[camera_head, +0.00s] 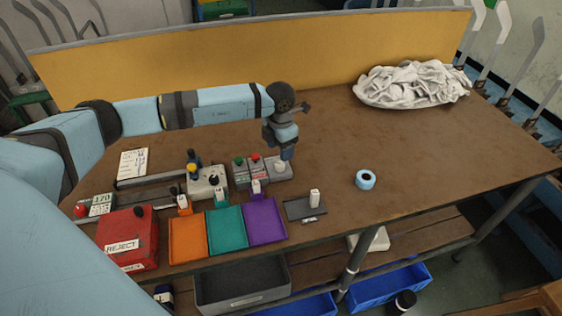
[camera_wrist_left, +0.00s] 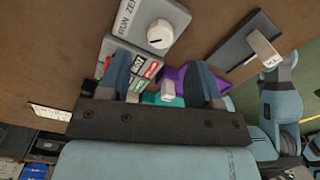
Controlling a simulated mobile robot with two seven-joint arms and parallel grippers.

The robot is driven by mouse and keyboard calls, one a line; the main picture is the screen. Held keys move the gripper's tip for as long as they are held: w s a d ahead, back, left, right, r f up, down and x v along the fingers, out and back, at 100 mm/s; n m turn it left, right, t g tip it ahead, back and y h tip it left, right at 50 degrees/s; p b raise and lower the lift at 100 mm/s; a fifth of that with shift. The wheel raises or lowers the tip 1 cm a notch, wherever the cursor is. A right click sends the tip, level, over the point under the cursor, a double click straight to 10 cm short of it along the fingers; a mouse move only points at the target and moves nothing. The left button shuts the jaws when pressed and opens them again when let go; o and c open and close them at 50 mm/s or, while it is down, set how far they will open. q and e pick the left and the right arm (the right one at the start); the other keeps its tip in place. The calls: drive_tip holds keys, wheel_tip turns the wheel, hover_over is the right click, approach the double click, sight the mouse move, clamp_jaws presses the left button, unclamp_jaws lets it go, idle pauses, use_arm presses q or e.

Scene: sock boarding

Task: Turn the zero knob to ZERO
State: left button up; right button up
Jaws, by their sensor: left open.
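The zero knob (camera_wrist_left: 160,34) is a round white knob with a short dark mark, on a grey box (camera_wrist_left: 180,12) lettered RUN and ZERO. In the wrist view the mark lies nearly level on the knob's lower part; I cannot tell for sure which word it points to. In the head view the knob (camera_head: 281,167) and its box sit at the right end of the row of devices. My left gripper (camera_head: 286,154) is open and points down just above the knob. In the wrist view its fingers (camera_wrist_left: 161,80) are apart, with the knob beyond their tips, apparently untouched.
Boxes with green and red buttons (camera_head: 246,170) stand left of the knob box. Orange, teal and purple trays (camera_head: 265,220) lie in front. White cloth (camera_head: 412,84) lies at the back.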

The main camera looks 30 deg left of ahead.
sight(280, 163)
use_arm(q)
wheel_tip(280, 163, down, 6)
drive_tip(key=shift+f, duration=0.1)
drive_tip(key=shift+c, duration=0.4)
drive_tip(key=c, duration=0.9)
drive_tip(key=shift+o, duration=0.2)
